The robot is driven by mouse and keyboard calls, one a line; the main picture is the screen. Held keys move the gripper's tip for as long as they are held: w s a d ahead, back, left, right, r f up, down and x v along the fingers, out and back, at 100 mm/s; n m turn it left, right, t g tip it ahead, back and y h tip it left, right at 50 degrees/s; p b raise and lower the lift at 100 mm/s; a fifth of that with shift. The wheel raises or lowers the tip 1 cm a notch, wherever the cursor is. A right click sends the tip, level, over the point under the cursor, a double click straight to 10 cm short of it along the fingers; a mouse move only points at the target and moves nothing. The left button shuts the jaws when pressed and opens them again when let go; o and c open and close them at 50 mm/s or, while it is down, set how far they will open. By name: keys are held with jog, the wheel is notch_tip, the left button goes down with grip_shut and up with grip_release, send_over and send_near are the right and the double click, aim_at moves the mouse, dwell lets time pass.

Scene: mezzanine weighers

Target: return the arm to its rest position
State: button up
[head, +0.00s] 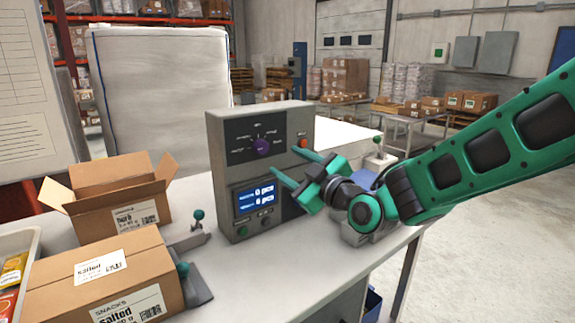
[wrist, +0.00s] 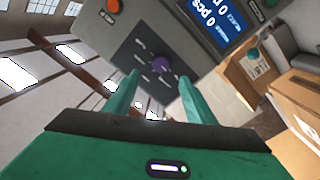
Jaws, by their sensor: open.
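My gripper (head: 290,167) is open, its two green fingers apart with nothing between them. In the head view it is in front of the right part of a grey control box (head: 222,150), which stands on the white table. The fingers point left toward the box's face. The wrist view shows the gripper (wrist: 158,95) with a purple knob (wrist: 161,65) on the box ahead between the fingers; the knob also shows in the head view (head: 262,146). I cannot tell the exact gap between fingertips and box. My green arm reaches in from the right.
An open carton (head: 112,196) and a closed snacks carton (head: 102,275) stand on the table (head: 290,275) at left. A lever with a green ball (head: 198,215) is beside the box. A red button (head: 303,143) is on its face. Bare tabletop lies in front of the box.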

jog(key=s+d+f+m+g+h, duration=0.3)
jog(key=s+d+f, duration=0.15)
jog(key=d, duration=0.45)
jog(key=s+d+f+m+g+h, duration=0.25)
jog(key=d+f, duration=0.25)
jog(key=d, duration=0.5)
jog(key=s+d+f+m+g+h, duration=0.2)
jog(key=s+d+f+m+h, duration=0.25)
jog(key=d, duration=0.45)
jog(key=s+d+f+m+g, duration=0.1)
jog(key=s+d+m+g, duration=0.1)
jog(key=s, duration=0.6)
jog(key=s+d+f+m+g, duration=0.1)
jog(key=s+d+m+g, duration=0.2)
jog(key=s, duration=0.6)
jog(key=s+d+f+m+g, duration=0.1)
jog(key=s+d+m+g, duration=0.2)
jog(key=s, duration=0.5)
jog(key=shift+s+d+m, duration=0.4)
jog(key=shift+d+m, duration=0.15)
jog(key=shift+m, duration=0.35)
jog(key=shift+f, duration=0.1)
